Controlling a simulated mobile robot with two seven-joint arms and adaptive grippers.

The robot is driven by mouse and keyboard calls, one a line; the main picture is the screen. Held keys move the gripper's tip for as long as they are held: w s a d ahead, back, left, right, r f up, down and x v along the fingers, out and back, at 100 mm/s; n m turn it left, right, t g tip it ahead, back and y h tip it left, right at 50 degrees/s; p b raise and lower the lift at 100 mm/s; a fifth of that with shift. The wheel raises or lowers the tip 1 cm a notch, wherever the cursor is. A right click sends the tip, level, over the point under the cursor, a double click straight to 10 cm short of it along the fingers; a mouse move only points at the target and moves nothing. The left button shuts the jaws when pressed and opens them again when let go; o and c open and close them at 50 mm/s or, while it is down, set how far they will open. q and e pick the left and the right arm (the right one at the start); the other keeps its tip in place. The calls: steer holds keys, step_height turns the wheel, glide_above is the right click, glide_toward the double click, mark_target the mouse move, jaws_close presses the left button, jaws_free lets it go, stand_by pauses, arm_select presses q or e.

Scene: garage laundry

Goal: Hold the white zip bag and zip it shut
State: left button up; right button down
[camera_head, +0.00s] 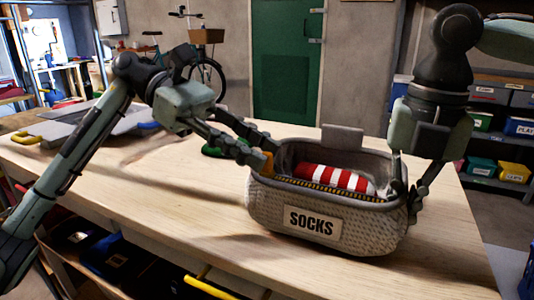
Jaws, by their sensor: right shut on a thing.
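A pale grey woven bag (267,213) with a black-on-cream SOCKS label stands upright on the wooden table. Its top is open, with a zip track (330,191) along the near rim and a red-and-white striped thing (318,178) inside. My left gripper (264,154) is at the bag's left end, its fingers apart around a small orange-yellow tab (267,165); whether they touch it is unclear. My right gripper (412,203) is shut on the bag's right end, coming down from above; its fingertips are partly hidden by the bag.
A grey flat case (85,125) with yellow handles lies at the table's back left. A small green thing (213,148) lies behind my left gripper. Shelves with bins (490,95) stand at the right. The table front is clear.

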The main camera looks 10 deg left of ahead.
arm_select(q)
steer(key=shift+x, duration=1.15)
jaws_close()
